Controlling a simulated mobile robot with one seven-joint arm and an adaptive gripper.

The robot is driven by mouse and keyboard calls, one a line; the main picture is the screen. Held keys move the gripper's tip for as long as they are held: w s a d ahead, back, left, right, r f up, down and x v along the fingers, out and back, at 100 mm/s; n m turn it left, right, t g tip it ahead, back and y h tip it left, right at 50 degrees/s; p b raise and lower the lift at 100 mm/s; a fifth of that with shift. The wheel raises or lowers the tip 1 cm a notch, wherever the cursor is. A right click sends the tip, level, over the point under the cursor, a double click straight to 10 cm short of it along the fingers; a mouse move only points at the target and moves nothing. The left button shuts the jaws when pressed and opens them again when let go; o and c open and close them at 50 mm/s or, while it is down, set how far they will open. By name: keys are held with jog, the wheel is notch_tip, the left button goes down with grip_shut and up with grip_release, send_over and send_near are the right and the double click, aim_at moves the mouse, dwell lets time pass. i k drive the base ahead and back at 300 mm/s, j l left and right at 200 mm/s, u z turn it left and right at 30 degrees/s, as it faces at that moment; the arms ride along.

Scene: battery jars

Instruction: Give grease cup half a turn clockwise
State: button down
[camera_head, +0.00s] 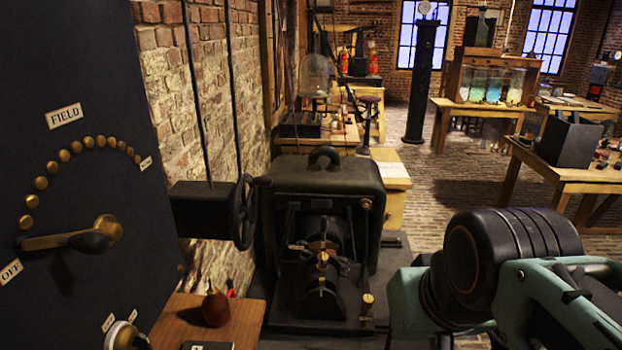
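A dark dynamo (322,185) stands at the centre by the brick wall. It carries small brass fittings: a brass cap (323,258) on the front bearing, a knurled-looking brass piece (367,300) low at its right front, and a small one (366,204) on the right of the housing. Any of these could be the grease cup; I cannot tell which from here. My arm, with black and teal links, fills the lower right, apart from the dynamo in the picture. My gripper's fingers do not show.
A dark panel (90,170) marked FIELD, with a brass lever, stands close at left. A black handwheel (243,212) juts beside the dynamo. A small wooden table (240,325) holds a reddish-brown oil can (215,305). Brick floor (460,190) lies open behind; wooden benches stand at right.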

aim_at(367, 301)
jog(key=k+l+u, duration=0.15)
jog(key=l, duration=0.15)
jog(key=k+l+u, duration=0.2)
jog(key=i+z, duration=0.1)
jog(key=z, duration=0.25)
jog(key=i+j+z, duration=0.1)
jog(key=i+l+u, duration=0.2)
jog(key=l, duration=0.4)
jog(key=l+u, duration=0.25)
jog(key=l, duration=0.3)
jog(key=i+j, duration=0.15)
jog(key=i, duration=0.25)
jog(key=i+j, duration=0.2)
jog(key=i, duration=0.15)
